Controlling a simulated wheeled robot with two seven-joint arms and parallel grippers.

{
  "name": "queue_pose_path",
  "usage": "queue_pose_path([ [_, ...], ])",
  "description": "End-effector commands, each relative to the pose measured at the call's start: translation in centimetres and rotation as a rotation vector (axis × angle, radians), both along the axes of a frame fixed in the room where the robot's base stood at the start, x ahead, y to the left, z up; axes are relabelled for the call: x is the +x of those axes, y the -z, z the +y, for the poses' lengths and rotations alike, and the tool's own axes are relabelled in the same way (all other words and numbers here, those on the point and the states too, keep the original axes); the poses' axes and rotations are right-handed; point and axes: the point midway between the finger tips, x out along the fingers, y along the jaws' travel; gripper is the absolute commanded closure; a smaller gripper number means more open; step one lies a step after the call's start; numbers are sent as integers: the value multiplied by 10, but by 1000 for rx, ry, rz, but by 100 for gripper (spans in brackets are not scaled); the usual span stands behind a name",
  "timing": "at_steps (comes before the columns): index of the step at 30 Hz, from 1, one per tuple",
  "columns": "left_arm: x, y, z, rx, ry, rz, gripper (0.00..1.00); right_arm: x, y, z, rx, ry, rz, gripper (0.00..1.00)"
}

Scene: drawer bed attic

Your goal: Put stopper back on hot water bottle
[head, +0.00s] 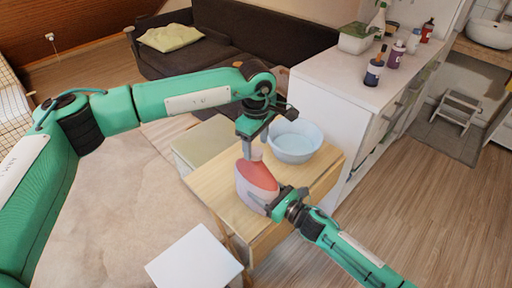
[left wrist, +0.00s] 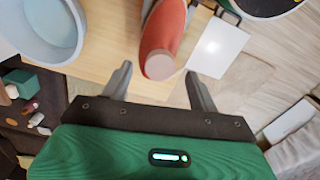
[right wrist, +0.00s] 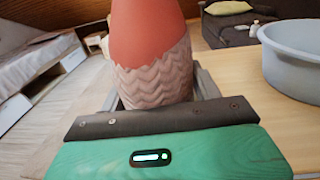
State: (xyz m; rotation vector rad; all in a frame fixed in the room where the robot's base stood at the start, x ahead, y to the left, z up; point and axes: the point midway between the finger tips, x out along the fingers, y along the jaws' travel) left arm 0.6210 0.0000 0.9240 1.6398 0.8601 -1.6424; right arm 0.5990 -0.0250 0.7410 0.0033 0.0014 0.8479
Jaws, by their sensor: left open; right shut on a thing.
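The hot water bottle (head: 257,178), red above with a pale zigzag-knit lower part, stands roughly upright at the edge of the wooden table. My right gripper (head: 273,207) is shut on its lower part; the right wrist view shows the knit part (right wrist: 155,78) between the fingers. My left gripper (head: 250,146) is open just above the bottle's top. In the left wrist view, a pale pink round end (left wrist: 159,65) tops the red bottle (left wrist: 166,28) and lies between the open fingers, apart from both. I cannot tell if this end is a seated stopper or the bare neck.
A pale blue basin (head: 295,140) stands on the wooden table (head: 222,193) right behind the bottle. A white cabinet (head: 335,110) with several bottles on top rises behind it. A bed (head: 110,210) lies left, with a white flat panel (head: 194,258) in front.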

Motion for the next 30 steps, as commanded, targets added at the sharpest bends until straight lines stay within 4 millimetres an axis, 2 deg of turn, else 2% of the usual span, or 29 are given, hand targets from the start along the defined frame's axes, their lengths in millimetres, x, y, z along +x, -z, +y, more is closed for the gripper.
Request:
queue_pose_path([
  [1, 1, -12, 0, -2, 0, -5, 40, 0, 0, 1, 1, -1, 1, 100],
  [6, 1, -50, 0, -1, 0, -4, 40, 0, 0, 1, 1, -1, 1, 100],
  [12, 1, -83, 0, -2, 0, -2, 40, 0, 0, 1, 1, -1, 1, 100],
  [18, 1, -97, 0, 1, 0, -1, 40, 0, 0, 1, 1, -1, 1, 100],
  [26, 1, -98, 0, 0, 0, 0, 40, 0, 0, 1, 1, -1, 1, 100],
  [27, 1, -98, 0, 0, 0, 0, 40, 0, 0, 1, 1, -1, 1, 30],
  [30, 1, -98, 0, 0, 0, 0, 40, 0, 0, 0, 1, -1, 1, 11],
])
